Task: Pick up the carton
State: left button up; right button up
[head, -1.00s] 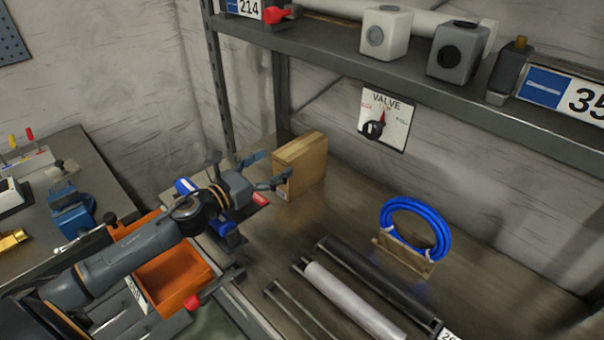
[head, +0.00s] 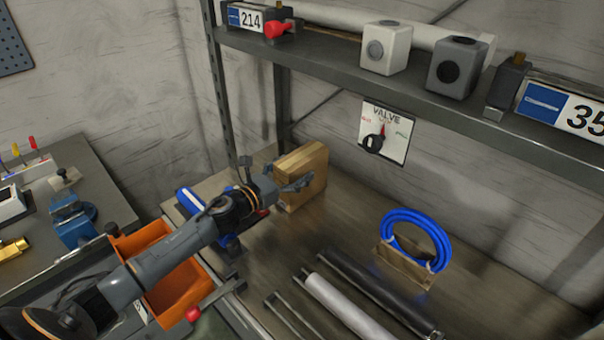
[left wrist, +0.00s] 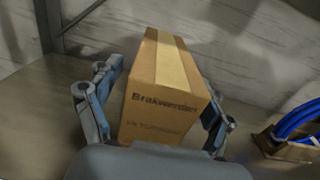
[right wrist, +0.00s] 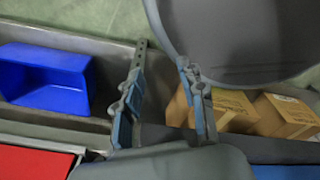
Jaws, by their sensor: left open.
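The carton (head: 308,170) is a brown box with a lighter tape strip, upright on the workbench near the shelf post at the back. My left gripper (head: 274,176) is at its near left side, partly overlapping it in the head view. In the left wrist view the carton (left wrist: 165,90) has dark print on its near face, and the open fingers of the left gripper (left wrist: 155,112) stand on either side of it. A gap shows at the left finger; I cannot tell whether the right one touches. My right gripper (right wrist: 165,100) shows open and empty in the right wrist view.
A blue hose coil (head: 415,240) on a wooden stand and long tubes (head: 350,305) lie to the right on the bench. A shelf (head: 420,95) runs above. An orange bin (head: 172,285) is below my left arm. Other boxes (right wrist: 290,115) and a blue bin (right wrist: 45,78) are near my right gripper.

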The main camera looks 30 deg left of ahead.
pick_arm(q)
jog(key=c, duration=1.6)
jog(key=shift+o, duration=0.2)
jog(key=shift+r, duration=0.2)
